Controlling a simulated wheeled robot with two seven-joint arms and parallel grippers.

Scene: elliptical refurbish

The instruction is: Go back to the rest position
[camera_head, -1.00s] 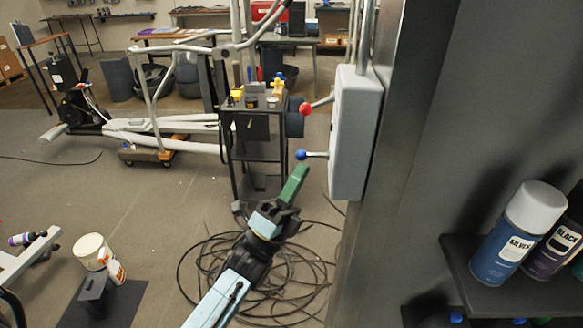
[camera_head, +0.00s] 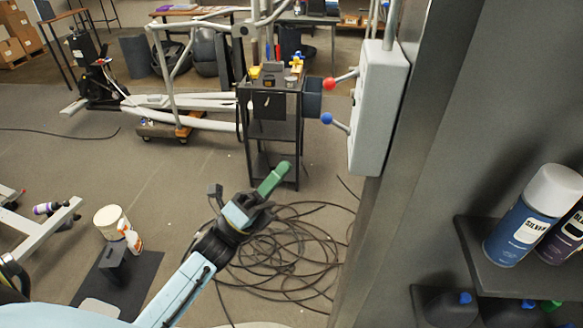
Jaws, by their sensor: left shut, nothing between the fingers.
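My left gripper (camera_head: 272,180) has green fingers pressed together with nothing between them. Its light blue arm comes in from the lower left and points up and right. It hangs over the floor in front of a coil of black cable and apart from everything around it. A grey wall box (camera_head: 379,105) stands to its upper right, with a red-knobbed lever (camera_head: 330,84) and a blue-knobbed lever (camera_head: 327,118), both sticking out to the left. My right gripper does not show.
A black tool cart (camera_head: 272,130) stands behind the gripper. A white tub (camera_head: 110,221) and spray bottle (camera_head: 130,237) stand at the lower left. Cable (camera_head: 290,255) lies on the floor.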

